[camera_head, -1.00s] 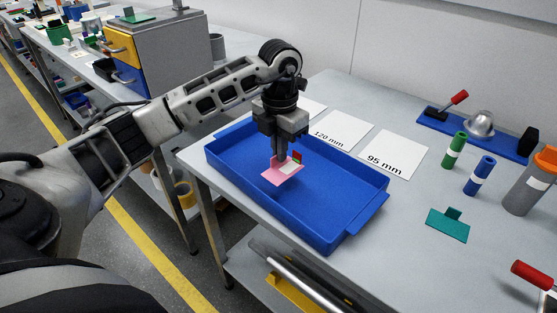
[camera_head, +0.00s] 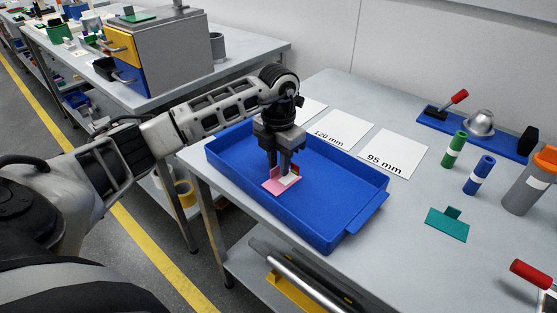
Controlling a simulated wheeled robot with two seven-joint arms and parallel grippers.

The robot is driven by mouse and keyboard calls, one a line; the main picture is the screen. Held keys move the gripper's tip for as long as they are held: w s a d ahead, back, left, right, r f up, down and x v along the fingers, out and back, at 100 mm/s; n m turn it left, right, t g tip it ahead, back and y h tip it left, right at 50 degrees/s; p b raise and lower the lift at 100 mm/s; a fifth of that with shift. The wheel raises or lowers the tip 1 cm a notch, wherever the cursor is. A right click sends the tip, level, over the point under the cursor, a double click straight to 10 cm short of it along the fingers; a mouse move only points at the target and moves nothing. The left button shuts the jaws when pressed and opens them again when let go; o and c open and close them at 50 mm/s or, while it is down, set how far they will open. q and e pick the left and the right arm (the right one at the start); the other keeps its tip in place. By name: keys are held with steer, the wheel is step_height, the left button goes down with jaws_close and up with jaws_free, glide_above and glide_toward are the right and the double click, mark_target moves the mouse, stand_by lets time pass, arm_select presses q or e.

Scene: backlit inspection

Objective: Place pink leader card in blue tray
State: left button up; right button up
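The pink leader card (camera_head: 281,186) lies inside the blue tray (camera_head: 335,232), on or very near its floor left of the middle. It has a pale label, a small upright pink tab and a bit of red at its back. My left gripper (camera_head: 279,168) points down over the card. Its two dark fingers stand apart around the tab, and the gripper looks open. The fingers partly hide the tab. My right gripper is not in view.
White sheets marked 120 mm (camera_head: 341,130) and 95 mm (camera_head: 394,154) lie behind the tray. A teal card (camera_head: 447,225), a green cylinder (camera_head: 454,149), a blue cylinder (camera_head: 480,175) and a grey-orange bottle (camera_head: 529,183) stand to the right. Bench between them is clear.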

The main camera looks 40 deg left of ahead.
arm_select(q)
step_height(320, 180, up, 12)
steer(key=shift+r, duration=0.2)
stand_by(0.4)
steer(key=shift+f, duration=0.1)
stand_by(0.4)
